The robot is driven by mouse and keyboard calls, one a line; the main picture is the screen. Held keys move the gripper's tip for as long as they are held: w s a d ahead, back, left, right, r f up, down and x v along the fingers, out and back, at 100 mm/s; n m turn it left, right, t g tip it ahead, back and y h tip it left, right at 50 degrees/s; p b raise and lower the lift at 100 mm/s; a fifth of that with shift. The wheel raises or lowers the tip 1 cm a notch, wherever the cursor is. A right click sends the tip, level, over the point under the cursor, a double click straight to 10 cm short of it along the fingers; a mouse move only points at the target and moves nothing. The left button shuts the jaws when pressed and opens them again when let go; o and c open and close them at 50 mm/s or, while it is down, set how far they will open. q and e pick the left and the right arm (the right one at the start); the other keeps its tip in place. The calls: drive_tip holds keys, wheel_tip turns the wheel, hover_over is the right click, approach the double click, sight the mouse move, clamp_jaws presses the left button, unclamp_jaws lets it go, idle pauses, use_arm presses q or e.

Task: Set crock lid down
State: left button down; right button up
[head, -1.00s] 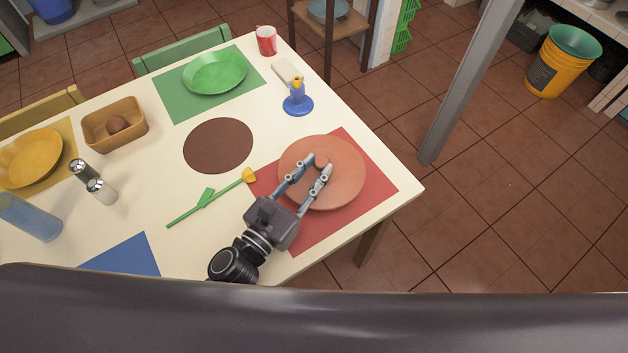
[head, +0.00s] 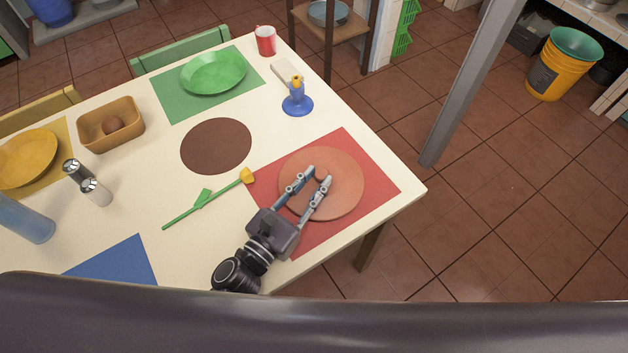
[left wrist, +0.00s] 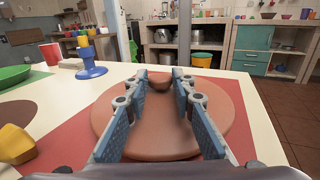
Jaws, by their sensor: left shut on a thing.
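The crock lid (head: 343,199) is a round terracotta disc with a small knob, lying level over the red placemat (head: 375,183). My left gripper (head: 322,176) is shut on the lid's knob, its fingers reaching in from the near left. In the left wrist view the knob (left wrist: 161,84) shows between the far ends of the fingers, with the lid (left wrist: 221,109) spread below. I see no clear gap between lid and placemat, but cannot tell for sure whether they touch. My right gripper is not in view.
A brown round mat (head: 216,146) lies bare left of the lid. A green-stemmed yellow flower (head: 205,199) lies near my left gripper. A blue candle holder (head: 297,104) stands behind the lid. The table's right edge is close to the red placemat.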

use_arm(q)
drive_tip(key=c, duration=1.6)
unclamp_jaws()
drive_tip(key=shift+f, duration=0.1)
drive_tip(key=shift+r+p, duration=0.65)
drive_tip(key=b+v, duration=0.2)
drive_tip(key=v, duration=0.8)
drive_tip(key=shift+s+a+f+b, duration=0.2)
drive_tip(key=shift+s+b, duration=0.1)
drive_tip(key=shift+b, duration=0.1)
drive_tip(key=shift+s+a+r, duration=0.15)
drive_tip(key=shift+s+a, duration=0.25)
drive_tip(key=shift+s, duration=0.2)
